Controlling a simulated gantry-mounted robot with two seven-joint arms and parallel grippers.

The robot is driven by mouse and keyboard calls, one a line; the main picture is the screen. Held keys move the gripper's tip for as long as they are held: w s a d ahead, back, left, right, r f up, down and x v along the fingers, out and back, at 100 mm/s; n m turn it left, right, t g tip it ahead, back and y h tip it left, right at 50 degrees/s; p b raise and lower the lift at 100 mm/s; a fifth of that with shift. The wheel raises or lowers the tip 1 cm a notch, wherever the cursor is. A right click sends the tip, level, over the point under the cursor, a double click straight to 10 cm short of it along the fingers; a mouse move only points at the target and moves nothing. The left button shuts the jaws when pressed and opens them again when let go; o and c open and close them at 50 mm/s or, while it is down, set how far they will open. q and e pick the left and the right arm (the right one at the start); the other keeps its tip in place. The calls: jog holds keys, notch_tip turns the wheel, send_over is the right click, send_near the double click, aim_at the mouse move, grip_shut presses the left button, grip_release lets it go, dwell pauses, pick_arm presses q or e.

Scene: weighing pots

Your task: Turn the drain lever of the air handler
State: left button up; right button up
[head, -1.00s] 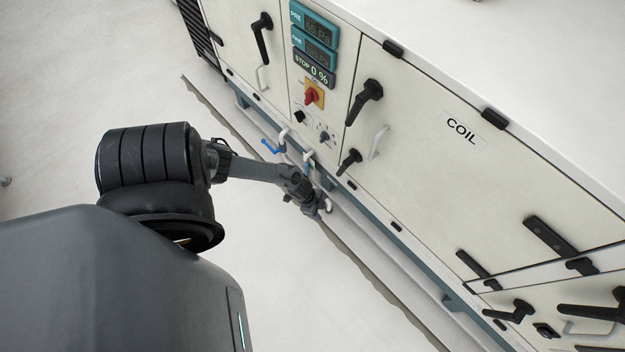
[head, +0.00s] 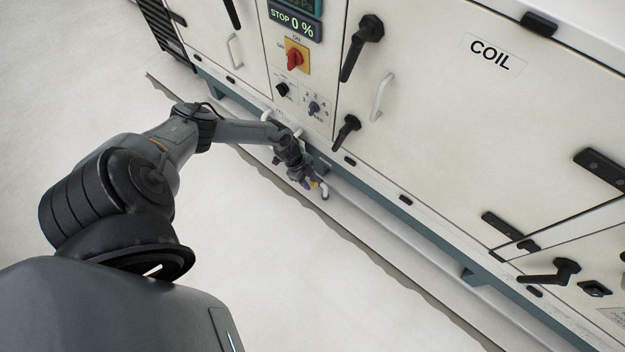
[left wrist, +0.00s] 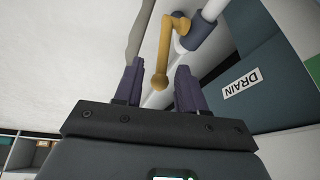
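My left gripper (left wrist: 158,75) is open in the left wrist view. The lever's rounded end shows between its two purple fingers, with a gap visible on each side. In the head view my left gripper (head: 311,184) is low at the front base of the air handler (head: 430,130), where the lever is mostly hidden. My right gripper is not in view.
The air handler's front carries a red-and-yellow switch (head: 295,58), black door handles (head: 362,47) and a COIL door. A blue-grey base rail (head: 420,219) runs along its bottom. The pale floor (head: 290,280) in front is clear.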

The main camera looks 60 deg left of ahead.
aim_at(313, 184)
pick_arm(q)
jog(key=b+x, duration=0.2)
jog(key=x, duration=0.1)
jog(key=shift+w+f, duration=0.3)
jog(key=shift+d+f, duration=0.25)
jog(key=shift+f, duration=0.1)
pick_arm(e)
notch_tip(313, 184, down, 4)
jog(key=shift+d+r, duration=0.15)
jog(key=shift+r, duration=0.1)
pick_arm(q)
jog(key=shift+a, duration=0.1)
grip_shut()
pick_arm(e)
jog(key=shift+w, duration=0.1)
